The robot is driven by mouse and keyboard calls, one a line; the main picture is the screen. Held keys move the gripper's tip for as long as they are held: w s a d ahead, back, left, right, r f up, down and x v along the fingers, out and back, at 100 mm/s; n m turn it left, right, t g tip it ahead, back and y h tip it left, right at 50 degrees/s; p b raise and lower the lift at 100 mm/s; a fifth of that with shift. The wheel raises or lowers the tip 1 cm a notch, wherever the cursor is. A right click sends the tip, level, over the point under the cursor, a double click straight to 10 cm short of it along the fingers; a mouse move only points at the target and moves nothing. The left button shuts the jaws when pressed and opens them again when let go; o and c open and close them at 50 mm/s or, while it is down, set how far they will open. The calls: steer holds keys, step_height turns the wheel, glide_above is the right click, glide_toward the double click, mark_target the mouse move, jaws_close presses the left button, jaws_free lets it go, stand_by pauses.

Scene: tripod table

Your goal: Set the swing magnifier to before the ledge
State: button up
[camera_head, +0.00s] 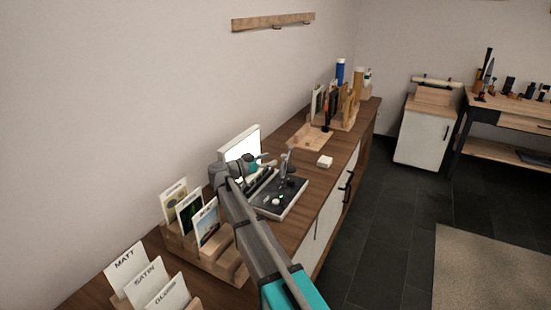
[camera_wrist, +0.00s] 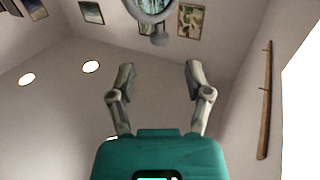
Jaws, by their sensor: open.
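The swing magnifier shows at the top edge of the wrist view as a round grey-rimmed lens (camera_wrist: 152,17) with a small knob (camera_wrist: 159,39) below it. In the head view a grey upright piece that looks like part of it (camera_head: 289,162) stands over a dark tray (camera_head: 294,208). My gripper (camera_wrist: 159,72) is open, with nothing between its fingers; the knob is in line with the gap, beyond the fingertips in the picture. In the head view my gripper (camera_head: 268,161) is just left of the upright piece. A wooden ledge (camera_head: 273,22) is on the wall; a wooden strip (camera_wrist: 265,100) shows in the wrist view.
A lit white panel (camera_head: 243,143) stands behind my gripper. A card rack (camera_head: 222,259) is near my arm. A small white block (camera_head: 325,161) and a wooden board (camera_head: 310,137) lie farther along the counter. Racks and bottles fill its far end.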

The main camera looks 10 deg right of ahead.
steer(key=shift+s+a, duration=0.25)
steer(key=shift+a, duration=0.3)
